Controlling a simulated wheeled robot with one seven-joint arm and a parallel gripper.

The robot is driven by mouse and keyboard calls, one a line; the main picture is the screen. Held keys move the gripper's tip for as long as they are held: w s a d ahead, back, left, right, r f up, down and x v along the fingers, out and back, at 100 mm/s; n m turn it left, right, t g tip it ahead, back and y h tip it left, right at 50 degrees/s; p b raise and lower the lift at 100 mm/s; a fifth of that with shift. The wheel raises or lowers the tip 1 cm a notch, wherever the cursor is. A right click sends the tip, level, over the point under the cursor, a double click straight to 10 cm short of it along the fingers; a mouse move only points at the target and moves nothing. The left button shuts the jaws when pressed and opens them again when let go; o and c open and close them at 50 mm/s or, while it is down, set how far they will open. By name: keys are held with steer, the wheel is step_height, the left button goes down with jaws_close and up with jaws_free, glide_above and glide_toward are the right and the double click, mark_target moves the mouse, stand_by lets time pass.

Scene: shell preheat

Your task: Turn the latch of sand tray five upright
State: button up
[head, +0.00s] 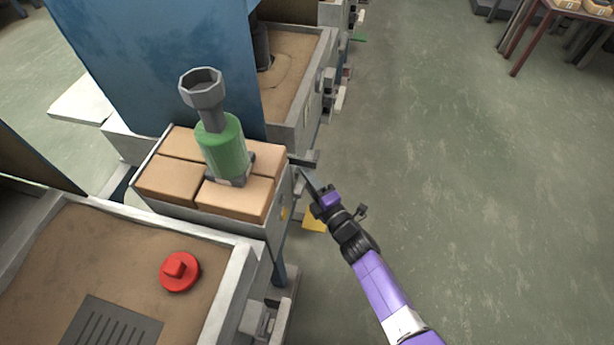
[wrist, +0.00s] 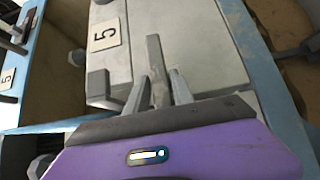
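In the wrist view, a grey latch bar (wrist: 154,62) runs up and down the picture on the grey face of the tray housing (wrist: 205,50). A plate marked 5 (wrist: 104,34) is to its left. The bar runs roughly along the digit's height. My gripper (wrist: 159,88) has one finger close on each side of the bar; I cannot tell whether both touch it. In the head view, my gripper (head: 307,182) is at the right side of the middle unit, beside a crate of tan blocks (head: 168,180). The latch is not clear there.
A green cylinder with a grey cup-shaped top (head: 221,145) stands on the blocks. A sand tray with a red knob (head: 180,271) is at lower left. A tall blue panel (head: 165,60) rises behind. The floor to the right (head: 470,200) is clear.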

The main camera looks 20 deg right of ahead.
jaws_close()
